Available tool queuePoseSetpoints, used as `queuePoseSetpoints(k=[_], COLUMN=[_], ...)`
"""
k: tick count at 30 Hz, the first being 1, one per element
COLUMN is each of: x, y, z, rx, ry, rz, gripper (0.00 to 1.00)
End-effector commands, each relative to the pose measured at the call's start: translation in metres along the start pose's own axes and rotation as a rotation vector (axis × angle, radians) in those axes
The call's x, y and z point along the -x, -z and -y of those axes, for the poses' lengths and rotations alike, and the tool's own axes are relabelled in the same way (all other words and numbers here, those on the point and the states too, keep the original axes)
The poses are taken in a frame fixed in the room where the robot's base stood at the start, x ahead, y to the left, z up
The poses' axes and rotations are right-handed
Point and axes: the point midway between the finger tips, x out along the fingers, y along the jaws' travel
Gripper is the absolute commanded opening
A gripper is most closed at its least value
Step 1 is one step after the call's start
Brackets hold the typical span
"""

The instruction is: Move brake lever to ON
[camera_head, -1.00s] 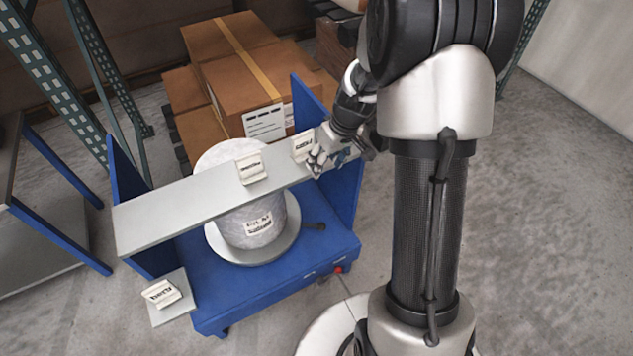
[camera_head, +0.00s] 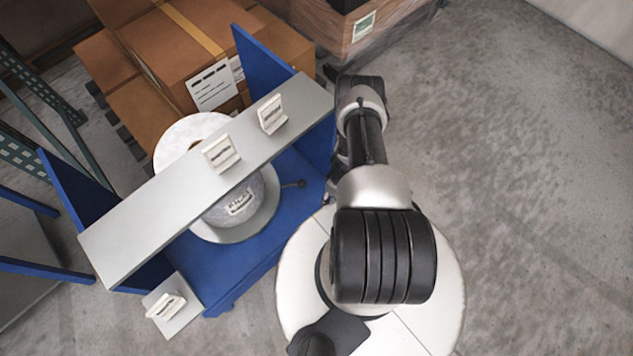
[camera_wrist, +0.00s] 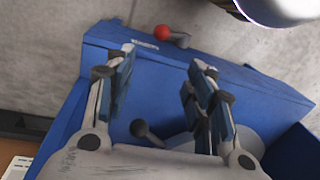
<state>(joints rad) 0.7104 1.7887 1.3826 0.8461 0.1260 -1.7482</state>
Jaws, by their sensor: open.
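A lever with a red ball knob (camera_wrist: 162,32) sits on the front of the blue stand (camera_wrist: 240,85), beside a small white label (camera_wrist: 145,43) too small to read. A second lever with a dark knob (camera_wrist: 140,128) lies on the stand's deck; it also shows in the head view (camera_head: 293,184). I cannot read which one is marked as the brake. My gripper (camera_wrist: 163,68) is open and empty, its fingers reaching over the stand toward the red knob, apart from it. In the head view my arm hides the gripper and the red knob.
A grey shelf board (camera_head: 165,200) with two white label holders spans above the drum (camera_head: 220,213). A small plate (camera_head: 180,319) with another holder sticks out at lower left. Blue side panels (camera_head: 265,60) and stacked cartons (camera_head: 165,55) stand around. Floor at right is clear.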

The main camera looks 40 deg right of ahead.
Motion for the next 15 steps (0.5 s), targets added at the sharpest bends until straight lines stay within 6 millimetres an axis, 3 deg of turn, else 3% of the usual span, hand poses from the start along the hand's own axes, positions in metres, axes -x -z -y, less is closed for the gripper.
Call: queuePoseSetpoints(k=[5, 15], x=[-0.017, -0.086], y=[-0.005, -0.005], z=[0.002, 0.002], rx=[-0.001, 0.000], ry=[0.003, 0.004], rz=[0.005, 0.004], gripper=[0.49, 0.49])
